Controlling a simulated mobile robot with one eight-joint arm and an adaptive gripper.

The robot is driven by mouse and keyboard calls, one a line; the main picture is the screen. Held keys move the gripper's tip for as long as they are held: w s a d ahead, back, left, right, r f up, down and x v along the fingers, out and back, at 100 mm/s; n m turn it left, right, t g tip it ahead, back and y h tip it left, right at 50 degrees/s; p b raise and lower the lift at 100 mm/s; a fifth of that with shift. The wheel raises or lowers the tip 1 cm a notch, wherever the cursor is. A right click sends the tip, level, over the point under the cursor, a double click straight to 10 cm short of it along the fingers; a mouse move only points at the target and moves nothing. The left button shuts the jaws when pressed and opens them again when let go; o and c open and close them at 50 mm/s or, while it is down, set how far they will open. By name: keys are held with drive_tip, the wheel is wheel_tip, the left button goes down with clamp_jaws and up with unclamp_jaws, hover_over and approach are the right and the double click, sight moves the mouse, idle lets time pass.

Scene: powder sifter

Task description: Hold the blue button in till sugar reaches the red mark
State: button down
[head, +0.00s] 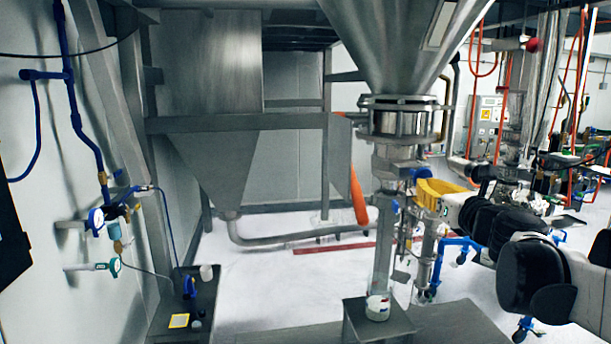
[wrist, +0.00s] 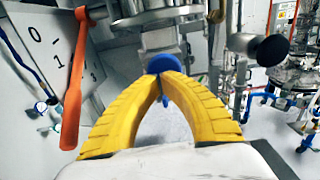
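The blue button (wrist: 166,63) shows in the wrist view as a blue round part on the metal outlet below the hopper. My gripper (wrist: 165,75) has its two yellow fingers arched together, with the tips meeting at the button's near side. They look to touch it, but I cannot tell whether it is pressed in. A small clear jar (head: 378,308) with whitish contents stands below the clear tube (head: 383,250). A red mark is too small to tell.
The jar stands on a grey metal stand (head: 377,322). The steel hopper (head: 405,45) is above the outlet. An orange paddle-shaped handle (head: 357,195) hangs left of the tube and also shows in the wrist view (wrist: 75,85). A black knob (wrist: 272,50) sticks out at right.

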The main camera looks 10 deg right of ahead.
drive_tip(key=shift+w, duration=0.4)
drive_tip(key=shift+w+a+b, duration=0.1)
drive_tip(key=shift+w+b, duration=0.3)
drive_tip(key=shift+w, duration=0.85)
idle(6.3)
